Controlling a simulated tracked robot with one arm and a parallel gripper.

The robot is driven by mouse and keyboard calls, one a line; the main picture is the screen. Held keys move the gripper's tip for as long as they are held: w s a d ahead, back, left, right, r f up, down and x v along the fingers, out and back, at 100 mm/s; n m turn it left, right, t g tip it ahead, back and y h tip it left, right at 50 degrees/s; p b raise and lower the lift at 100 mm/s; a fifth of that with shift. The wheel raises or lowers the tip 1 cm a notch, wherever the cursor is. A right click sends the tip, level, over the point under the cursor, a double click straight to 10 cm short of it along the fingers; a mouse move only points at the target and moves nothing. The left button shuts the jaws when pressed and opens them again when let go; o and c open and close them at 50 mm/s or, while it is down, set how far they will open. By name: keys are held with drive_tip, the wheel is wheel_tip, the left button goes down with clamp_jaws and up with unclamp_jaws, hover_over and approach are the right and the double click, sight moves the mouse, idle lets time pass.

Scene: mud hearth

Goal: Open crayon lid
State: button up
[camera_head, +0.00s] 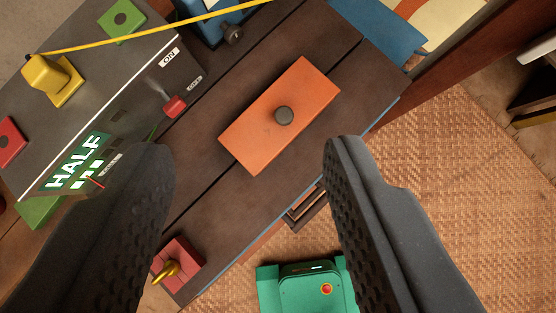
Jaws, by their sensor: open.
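An orange rectangular lid or box top (262,128) with a dark round knob (284,116) in its middle lies flat on the dark wooden table. I cannot tell whether it is the crayon lid, and no crayons show. My gripper (248,160) is open and empty, seen from behind. Its two dark, ribbed fingers stand wide apart at the lower left and lower right. The orange piece shows between and beyond the fingertips, and nothing is between the fingers' pads.
A grey control box (105,90) with a red-knobbed switch, a HALF display and a yellow plug stands at the left. A red block (180,262) with a brass hook sits at the table's near edge. A green device (310,285) is below, over a woven mat (450,160).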

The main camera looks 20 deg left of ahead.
sight(284, 114)
drive_tip(key=w+f+g, duration=0.1)
drive_tip(key=w+f, duration=0.2)
drive_tip(key=f, duration=0.5)
drive_tip(key=w+d+f+g+h+p, duration=0.1)
drive_tip(key=w+f, duration=0.1)
drive_tip(key=f, duration=0.6)
drive_tip(key=w+f+m+g+p, duration=0.1)
drive_tip(key=w+f, duration=0.2)
drive_tip(key=f, duration=0.6)
drive_tip(key=shift+w+d+f+g, duration=0.1)
drive_tip(key=shift+w+d+g, duration=0.1)
drive_tip(key=shift+w+g, duration=0.15)
